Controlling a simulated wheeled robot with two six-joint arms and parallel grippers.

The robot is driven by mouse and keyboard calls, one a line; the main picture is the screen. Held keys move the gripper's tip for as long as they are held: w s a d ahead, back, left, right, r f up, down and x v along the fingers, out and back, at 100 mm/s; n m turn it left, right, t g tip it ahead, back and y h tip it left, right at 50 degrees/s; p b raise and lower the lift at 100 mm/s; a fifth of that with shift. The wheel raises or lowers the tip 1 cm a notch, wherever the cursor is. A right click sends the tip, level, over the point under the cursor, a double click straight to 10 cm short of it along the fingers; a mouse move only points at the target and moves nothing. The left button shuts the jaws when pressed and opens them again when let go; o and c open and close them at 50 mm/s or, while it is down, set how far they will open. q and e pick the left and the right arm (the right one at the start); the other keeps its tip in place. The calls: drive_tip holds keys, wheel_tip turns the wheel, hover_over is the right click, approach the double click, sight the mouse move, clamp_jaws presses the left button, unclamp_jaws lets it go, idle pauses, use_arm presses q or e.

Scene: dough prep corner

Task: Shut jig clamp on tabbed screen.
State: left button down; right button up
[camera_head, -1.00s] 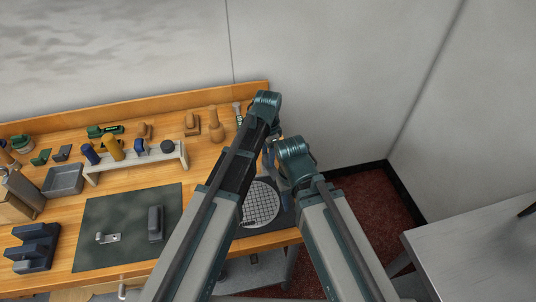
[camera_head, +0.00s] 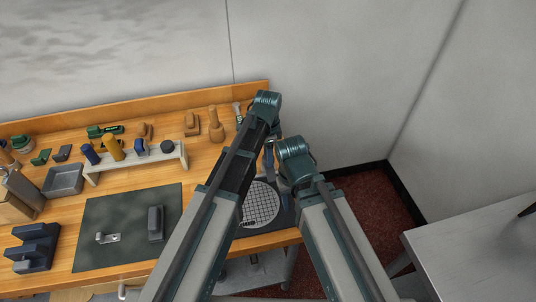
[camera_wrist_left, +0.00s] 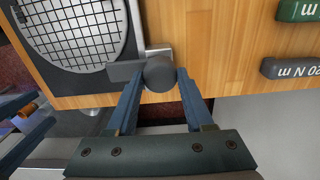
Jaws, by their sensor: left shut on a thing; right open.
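The round mesh screen (camera_head: 261,204) lies in a dark square jig at the right end of the bench. It also shows at the upper left of the left wrist view (camera_wrist_left: 80,30). The jig clamp's dark round knob (camera_wrist_left: 160,75) sits at the jig's edge, beside a flat grey clamp plate (camera_wrist_left: 124,71). My left gripper (camera_wrist_left: 158,84) is shut with its two blue fingers around this knob. In the head view my left arm hides the clamp and part of the screen. My right gripper (camera_wrist_left: 28,112) is open and partly visible at the left edge, apart from the clamp.
A green mat (camera_head: 105,215) with a small metal latch and a dark block lies left of my arms. A rack of tools (camera_head: 138,158) and wooden pieces stand behind it. Green (camera_wrist_left: 300,10) and dark (camera_wrist_left: 290,69) labelled tools lie near the jig. A grey table (camera_head: 480,250) stands at right.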

use_arm(q)
drive_tip(key=shift+c, duration=1.4)
unclamp_jaws()
drive_tip(key=shift+r, duration=0.1)
use_arm(e)
drive_tip(key=shift+r, duration=0.1)
use_arm(q)
wheel_tip(320, 180, up, 14)
drive_tip(key=p, duration=1.3)
drive_tip(key=shift+f+p, duration=0.2)
drive_tip(key=shift+p, duration=0.2)
use_arm(e)
wheel_tip(320, 180, up, 14)
drive_tip(key=shift+f, duration=0.2)
